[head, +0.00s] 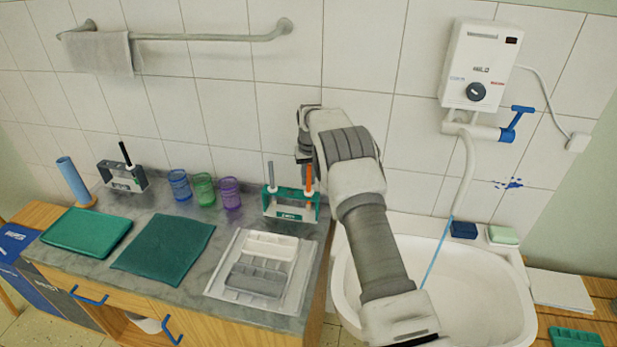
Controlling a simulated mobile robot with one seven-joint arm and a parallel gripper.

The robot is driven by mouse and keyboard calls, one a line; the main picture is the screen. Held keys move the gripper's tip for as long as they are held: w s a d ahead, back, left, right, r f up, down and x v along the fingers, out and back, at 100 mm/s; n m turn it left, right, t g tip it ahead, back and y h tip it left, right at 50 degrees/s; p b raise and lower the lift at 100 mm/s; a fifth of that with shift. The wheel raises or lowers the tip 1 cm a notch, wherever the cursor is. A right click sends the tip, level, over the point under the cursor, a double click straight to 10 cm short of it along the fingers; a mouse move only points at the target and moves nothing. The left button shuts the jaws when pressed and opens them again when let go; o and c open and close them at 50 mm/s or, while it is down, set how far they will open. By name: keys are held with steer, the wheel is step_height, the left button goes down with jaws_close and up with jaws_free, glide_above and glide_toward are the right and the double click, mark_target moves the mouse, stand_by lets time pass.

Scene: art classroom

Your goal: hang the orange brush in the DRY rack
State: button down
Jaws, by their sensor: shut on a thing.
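The orange brush (309,178) stands upright at the right end of a green and white rack (269,207) on the counter. A grey brush (271,175) stands at that rack's left end. The rack's label is too small to read surely. My gripper (307,160) is shut on the top of the orange brush, just above the rack; its fingers are mostly hidden by my arm. I cannot tell whether the brush is seated in its slot. A second, grey and white rack (123,184) with a black brush (125,154) stands at the back left.
Blue (179,186), green (204,190) and purple (229,194) cups stand between the racks. A white tray (222,282) lies in front of the green rack. The sink (480,300) is to the right. The tiled wall (225,110) is close behind.

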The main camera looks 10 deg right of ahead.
steer(key=shift+f, duration=0.25)
steer(key=shift+c, duration=0.9)
jaws_free()
steer(key=shift+r+p, duration=2)
steer(key=shift+r, duration=2.05)
